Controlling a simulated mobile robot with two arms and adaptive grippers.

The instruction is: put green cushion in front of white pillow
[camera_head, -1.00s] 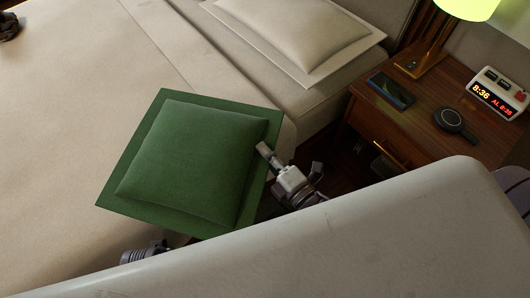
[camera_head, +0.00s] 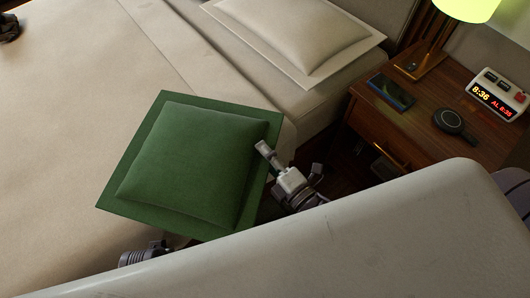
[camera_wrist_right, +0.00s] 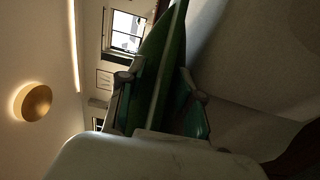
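The green cushion (camera_head: 190,160) is square with a flat border. In the head view it hangs over the near edge of the bed, and whether it touches the bed is unclear. My right gripper (camera_head: 266,160) is shut on its right border, one finger on top and the other hidden below. In the right wrist view the cushion (camera_wrist_right: 160,75) stands edge-on between the two fingers. The white pillow (camera_head: 295,32) lies at the head of the bed, beyond the cushion. A dark mechanical part at the upper left edge may be my left gripper (camera_head: 8,27); its fingers cannot be made out.
The bed (camera_head: 80,90) is bare left of the pillow. A wooden nightstand (camera_head: 425,125) at right holds a lamp (camera_head: 435,50), a phone (camera_head: 391,91), a round black device (camera_head: 450,120) and a clock (camera_head: 497,95). My pale arm covers the lower right.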

